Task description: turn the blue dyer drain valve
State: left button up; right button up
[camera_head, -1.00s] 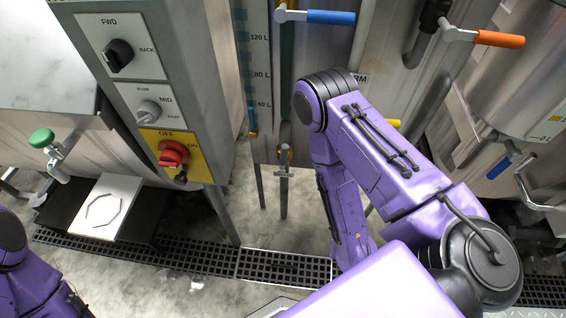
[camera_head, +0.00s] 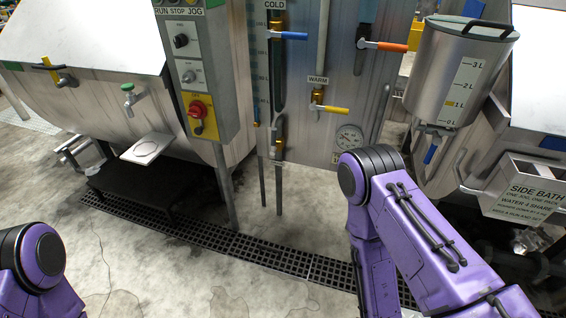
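A steel drum dyer (camera_head: 100,100) stands at the left. A green-handled tap (camera_head: 130,95) sticks out of its front, above a pale plate (camera_head: 146,149) with a dark ring mark. A yellow-and-black handle (camera_head: 47,68) sits further left on the drum. No label shows which dyer is the blue one, so I cannot tell which fitting is its drain valve. Parts of my purple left arm show at the lower left and of my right arm at the lower right. Neither gripper is in view.
A control box (camera_head: 205,75) has a red switch. A measuring jug (camera_head: 450,75) has a blue lever (camera_head: 430,154). Floor is open beyond the drain grating (camera_head: 250,247).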

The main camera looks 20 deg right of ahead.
aim_at(274, 130)
jog(key=u, duration=0.4)
jog(key=i, duration=1.7)
jog(key=z, duration=1.65)
